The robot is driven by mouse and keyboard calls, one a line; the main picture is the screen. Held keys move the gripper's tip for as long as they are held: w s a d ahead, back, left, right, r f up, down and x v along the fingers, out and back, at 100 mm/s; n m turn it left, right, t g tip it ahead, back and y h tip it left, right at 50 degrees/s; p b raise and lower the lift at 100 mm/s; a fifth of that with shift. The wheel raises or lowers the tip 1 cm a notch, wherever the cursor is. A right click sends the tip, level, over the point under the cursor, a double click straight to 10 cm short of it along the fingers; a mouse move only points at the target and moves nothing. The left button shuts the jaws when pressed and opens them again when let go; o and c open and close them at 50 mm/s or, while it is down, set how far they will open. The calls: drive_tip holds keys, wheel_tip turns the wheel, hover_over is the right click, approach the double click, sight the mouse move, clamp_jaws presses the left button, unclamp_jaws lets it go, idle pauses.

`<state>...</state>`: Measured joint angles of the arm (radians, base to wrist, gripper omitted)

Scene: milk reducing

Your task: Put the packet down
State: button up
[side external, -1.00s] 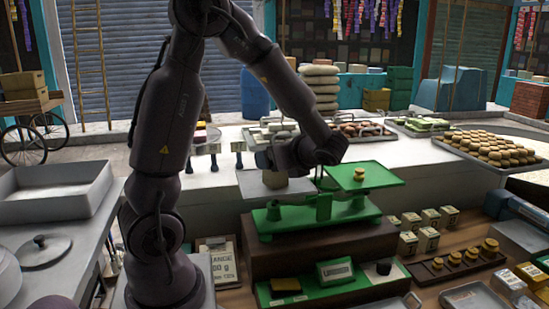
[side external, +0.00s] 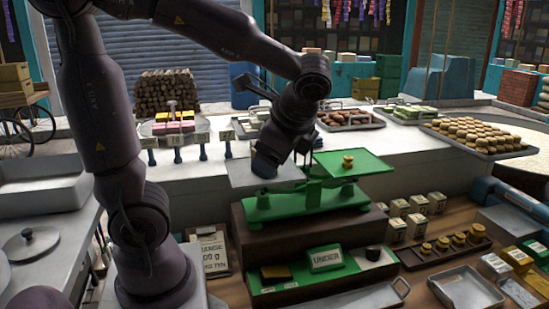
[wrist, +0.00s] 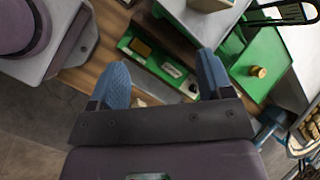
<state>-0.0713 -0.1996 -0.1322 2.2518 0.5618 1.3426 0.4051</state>
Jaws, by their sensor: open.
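My gripper (side external: 265,164) is tilted beside the green balance scale (side external: 318,200), over the edge of its grey left pan (side external: 240,176). In the wrist view its two blue fingers (wrist: 161,62) stand wide apart with nothing between them. The grey pan (wrist: 205,27) shows at the top of the wrist view, with a pale block (wrist: 208,4) cut off by the frame edge; I cannot tell if this is the packet. The green right pan (side external: 365,169) carries a small brass weight (side external: 348,162). Several small pale packets (side external: 399,208) stand on the counter right of the scale.
Below the scale is a green shelf with a sign (side external: 326,258) and small blocks. A wooden rack of brass weights (side external: 444,247) stands at right, with an empty metal tray (side external: 465,290) in front. A loaded biscuit tray (side external: 488,136) is behind at right.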

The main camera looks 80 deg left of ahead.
drive_tip(key=s+d+r+n+t+h, duration=0.1)
drive_tip(key=s+d+n+t+h, duration=0.1)
drive_tip(key=d+n+t+h, duration=0.4)
drive_tip(key=shift+s+d+r+n+t+h, duration=0.2)
drive_tip(key=shift+d+r+n+t+h, duration=0.2)
drive_tip(key=shift+d+n+t, duration=0.35)
drive_tip(key=shift+o, duration=0.4)
idle(2.0)
